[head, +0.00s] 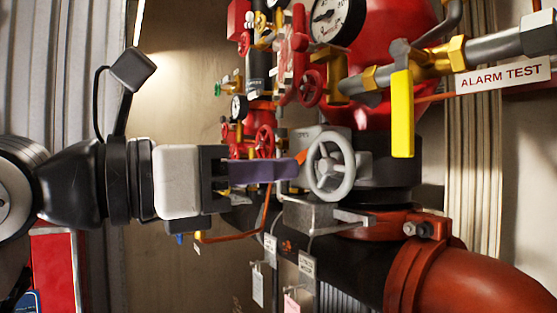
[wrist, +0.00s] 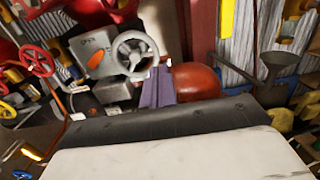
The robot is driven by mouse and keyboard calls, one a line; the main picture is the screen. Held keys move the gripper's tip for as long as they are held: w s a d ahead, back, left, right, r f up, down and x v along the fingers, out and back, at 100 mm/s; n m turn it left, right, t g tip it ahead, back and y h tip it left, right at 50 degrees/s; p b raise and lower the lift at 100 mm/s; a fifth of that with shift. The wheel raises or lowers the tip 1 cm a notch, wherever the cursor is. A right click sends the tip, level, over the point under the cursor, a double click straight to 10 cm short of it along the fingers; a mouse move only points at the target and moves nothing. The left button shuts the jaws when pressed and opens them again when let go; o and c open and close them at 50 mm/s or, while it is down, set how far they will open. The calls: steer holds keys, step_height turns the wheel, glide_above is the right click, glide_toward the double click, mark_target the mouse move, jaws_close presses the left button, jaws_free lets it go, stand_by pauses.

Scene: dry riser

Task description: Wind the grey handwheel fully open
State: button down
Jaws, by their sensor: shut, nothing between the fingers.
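The grey handwheel (head: 333,167) is a spoked wheel on the front of a grey valve box, right of centre in the head view. It also shows at upper middle in the wrist view (wrist: 135,54). My gripper (head: 293,169) reaches in from the left with its purple fingers closed together and empty. The fingertips end just left of the wheel's rim in the head view. In the wrist view the fingers (wrist: 159,78) point up close to the rim's lower right. I cannot tell whether they touch it. An orange pointer (head: 300,157) shows by the box, just behind the fingertips.
A yellow lever (head: 402,115) hangs above right of the wheel. Red valve wheels (head: 310,88) and gauges (head: 325,20) crowd the space above. A thick red pipe (head: 470,265) runs below right. Tags (head: 306,265) hang below. Corrugated wall stands at left.

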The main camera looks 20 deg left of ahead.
mark_target(344, 168)
steer(key=shift+y, duration=0.4)
steer(key=w+r+p, duration=0.1)
steer(key=w, duration=0.1)
steer(key=w+r+p, duration=0.1)
steer(key=w+p, duration=0.1)
steer(key=w, duration=0.1)
steer(key=w+r+p, duration=0.1)
steer(key=w, duration=0.1)
steer(key=shift+w+a+r, duration=0.15)
steer(key=shift+w+a, duration=0.2)
steer(key=f, duration=0.1)
steer(key=w+a+f, duration=0.1)
steer(key=a+f, duration=0.1)
steer(key=f, duration=0.1)
steer(key=shift+w+a, duration=0.2)
steer(key=shift+w, duration=0.15)
steer(key=s+d+f+b, duration=0.3)
steer(key=f+b, duration=0.1)
steer(key=b, duration=0.1)
steer(key=d+r, duration=0.1)
steer(key=d+r+p, duration=0.1)
steer(key=r, duration=0.1)
steer(key=d+r+p, duration=0.1)
steer(key=shift+s+r, duration=0.15)
steer(key=shift+s, duration=0.2)
steer(key=shift+s+d+r, duration=0.1)
steer(key=shift+d+r, duration=0.1)
steer(key=shift+d, duration=0.05)
steer(key=shift+w+d, duration=0.4)
steer(key=shift+w, duration=0.15)
